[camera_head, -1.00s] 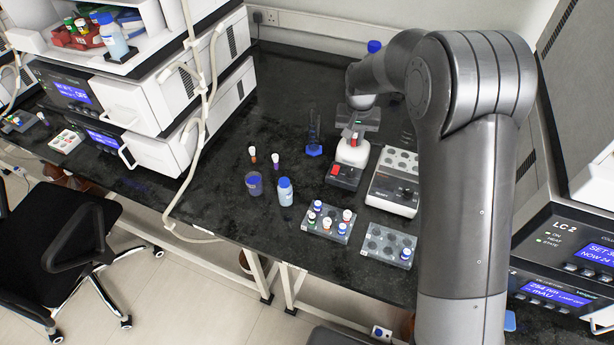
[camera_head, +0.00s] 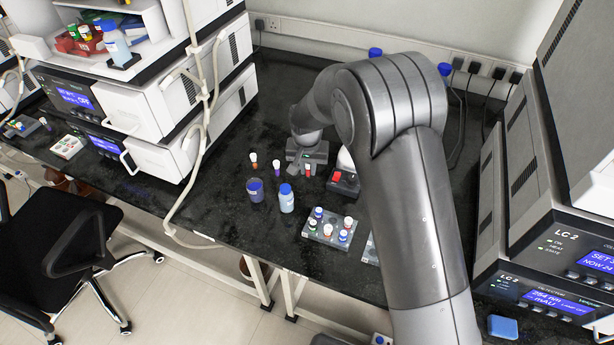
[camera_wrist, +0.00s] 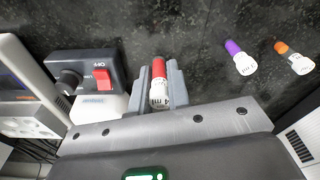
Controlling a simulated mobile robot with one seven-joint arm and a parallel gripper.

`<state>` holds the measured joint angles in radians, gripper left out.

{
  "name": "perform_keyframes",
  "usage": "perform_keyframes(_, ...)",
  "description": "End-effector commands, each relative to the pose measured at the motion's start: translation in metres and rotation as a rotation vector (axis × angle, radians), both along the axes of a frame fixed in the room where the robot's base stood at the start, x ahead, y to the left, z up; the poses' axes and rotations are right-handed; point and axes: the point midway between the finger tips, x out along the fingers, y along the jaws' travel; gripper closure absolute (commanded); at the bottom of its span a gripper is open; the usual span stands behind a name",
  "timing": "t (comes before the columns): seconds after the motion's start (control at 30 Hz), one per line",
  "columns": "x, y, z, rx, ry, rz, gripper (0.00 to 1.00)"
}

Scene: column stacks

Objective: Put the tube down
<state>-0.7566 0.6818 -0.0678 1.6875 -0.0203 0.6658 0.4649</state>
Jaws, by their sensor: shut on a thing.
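My gripper (camera_head: 304,168) is shut on a tube with a red band (camera_head: 308,171) and white cap, low over the dark bench. In the wrist view the red tube (camera_wrist: 158,82) sits between the two grey fingers (camera_wrist: 160,88). Whether its lower end touches the bench, I cannot tell. A purple tube (camera_head: 277,166) and an orange tube (camera_head: 254,160), both white-capped, stand on the bench to the left of my gripper. They also show at the right of the wrist view, purple (camera_wrist: 239,56) and orange (camera_wrist: 292,57).
A mixer with a red switch (camera_wrist: 85,75) stands close beside my gripper. A blue-capped bottle (camera_head: 286,200) and a beaker (camera_head: 255,190) stand nearer the front edge. A rack (camera_head: 322,236) holds several vials. My arm hides part of the bench at right.

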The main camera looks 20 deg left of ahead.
Motion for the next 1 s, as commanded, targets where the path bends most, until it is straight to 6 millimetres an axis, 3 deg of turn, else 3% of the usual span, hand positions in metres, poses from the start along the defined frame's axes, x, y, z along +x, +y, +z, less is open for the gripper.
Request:
perform_keyframes(0.17, -0.001, 0.004, -0.011, -0.001, 0.001, -0.001, 1.0)
perform_keyframes(0.4, -0.001, 0.003, -0.042, -0.001, 0.001, 0.0, 1.0)
perform_keyframes(0.77, 0.0, 0.003, -0.046, 0.0, 0.0, 0.0, 1.0)
perform_keyframes(0.8, 0.0, 0.003, -0.045, 0.0, -0.001, -0.001, 0.8)
perform_keyframes(1.0, 0.0, 0.003, -0.045, 0.0, 0.0, 0.0, 0.64)
